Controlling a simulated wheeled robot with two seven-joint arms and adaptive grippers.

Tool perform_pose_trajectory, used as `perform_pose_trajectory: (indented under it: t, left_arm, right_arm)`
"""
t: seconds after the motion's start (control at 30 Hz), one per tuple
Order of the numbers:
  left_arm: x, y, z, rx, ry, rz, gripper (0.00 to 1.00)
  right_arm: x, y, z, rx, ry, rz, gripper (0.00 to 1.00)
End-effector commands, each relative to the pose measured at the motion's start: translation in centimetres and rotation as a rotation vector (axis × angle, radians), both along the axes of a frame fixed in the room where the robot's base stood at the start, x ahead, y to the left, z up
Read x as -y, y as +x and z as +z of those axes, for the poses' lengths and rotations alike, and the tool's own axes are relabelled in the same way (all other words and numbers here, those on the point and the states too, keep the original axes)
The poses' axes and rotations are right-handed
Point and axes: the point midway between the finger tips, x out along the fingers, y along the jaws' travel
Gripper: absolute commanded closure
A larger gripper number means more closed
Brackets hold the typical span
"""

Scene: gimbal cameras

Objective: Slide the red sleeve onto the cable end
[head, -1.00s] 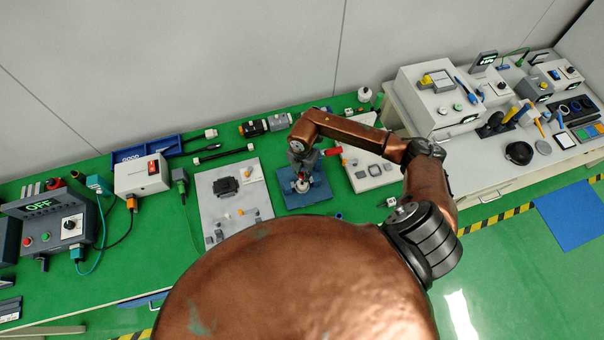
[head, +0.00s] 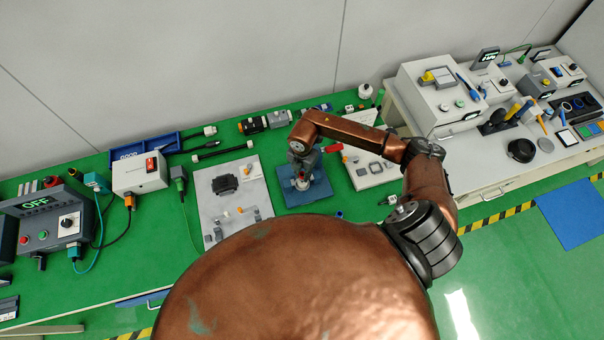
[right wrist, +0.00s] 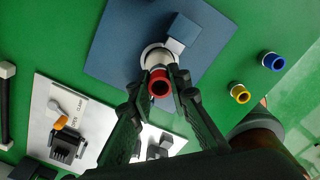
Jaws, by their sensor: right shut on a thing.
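The red sleeve (right wrist: 159,83) is a short ring with a dark hole, seen end-on in the right wrist view. My right gripper (right wrist: 160,78) is shut on it, one fingertip on each side. Directly beyond it stands a whitish round part (right wrist: 158,58) on a blue base plate (right wrist: 122,48), which also shows in the head view (head: 322,190). The cable end cannot be made out clearly, and I cannot tell whether the sleeve is around it. In the head view my right gripper (head: 301,174) points down over the blue plate. My left gripper is not in view.
A yellow sleeve (right wrist: 239,93) and a blue sleeve (right wrist: 272,61) stand on the green table to the right. A pale board with a clamp (right wrist: 45,115) lies to the left. In the head view, a white board (head: 372,178) lies right of the blue plate.

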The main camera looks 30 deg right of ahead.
Motion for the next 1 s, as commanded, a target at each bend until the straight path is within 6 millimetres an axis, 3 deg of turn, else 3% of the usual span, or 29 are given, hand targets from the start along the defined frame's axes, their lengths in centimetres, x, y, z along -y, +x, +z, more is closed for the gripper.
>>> perform_pose_trajectory:
  t: [0.93,0.97,1.0]
  left_arm:
    - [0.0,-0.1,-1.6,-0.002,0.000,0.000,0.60]
    - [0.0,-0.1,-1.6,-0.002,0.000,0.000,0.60]
    - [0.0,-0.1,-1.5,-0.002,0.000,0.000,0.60]
  right_arm:
    - [0.0,0.0,-2.4,0.000,0.000,0.000,1.00]
    - [0.0,0.0,-2.4,0.000,0.000,0.000,0.83]
    - [0.0,0.0,-2.3,0.000,0.000,0.000,0.80]
